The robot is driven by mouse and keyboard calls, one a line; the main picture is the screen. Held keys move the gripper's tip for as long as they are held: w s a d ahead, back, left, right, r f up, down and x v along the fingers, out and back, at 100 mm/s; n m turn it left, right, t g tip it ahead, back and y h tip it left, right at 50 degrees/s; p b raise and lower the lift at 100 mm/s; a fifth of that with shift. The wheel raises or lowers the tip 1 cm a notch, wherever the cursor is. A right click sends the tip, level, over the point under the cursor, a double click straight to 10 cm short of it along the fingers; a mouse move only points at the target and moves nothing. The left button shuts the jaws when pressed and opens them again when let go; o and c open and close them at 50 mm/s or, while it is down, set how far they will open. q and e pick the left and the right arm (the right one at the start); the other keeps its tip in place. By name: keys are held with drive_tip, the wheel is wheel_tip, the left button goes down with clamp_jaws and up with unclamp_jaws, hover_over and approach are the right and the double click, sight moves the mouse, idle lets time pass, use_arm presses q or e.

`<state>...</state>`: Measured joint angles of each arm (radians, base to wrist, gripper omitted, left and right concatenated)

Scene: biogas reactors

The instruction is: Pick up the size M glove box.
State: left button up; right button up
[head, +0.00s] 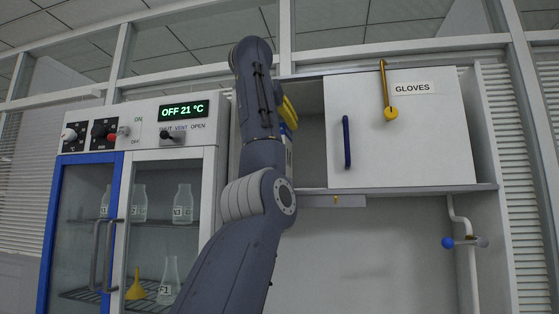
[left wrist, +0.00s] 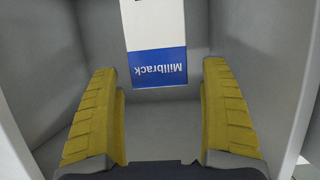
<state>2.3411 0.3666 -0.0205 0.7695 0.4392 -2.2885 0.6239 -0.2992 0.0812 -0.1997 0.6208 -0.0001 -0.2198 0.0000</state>
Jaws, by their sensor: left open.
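My left gripper (head: 288,112) is raised into the open left part of the wall cabinet, largely hidden behind my own arm in the head view. In the left wrist view its two yellow fingers (left wrist: 160,72) are wide apart with nothing between their pads. A white and blue box (left wrist: 157,66) marked "Millbrack", upside down in this view, is ahead of the fingertips, near the middle. A sliver of a white and blue box (head: 289,150) shows beside my arm in the head view. No size mark can be read, so I cannot tell if it is size M.
A white cabinet door (head: 428,140) labelled "GLOVES", with a blue handle (head: 347,142), covers the right part of the cabinet. A yellow hook-like piece (head: 389,100) hangs over it. An incubator (head: 140,131) with glass flasks stands at left. Grey compartment walls flank the fingers.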

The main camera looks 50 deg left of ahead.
use_arm(q)
drive_tip(key=x, duration=0.5)
drive_tip(key=shift+w+a+f, duration=0.1)
drive_tip(key=c, duration=1.7)
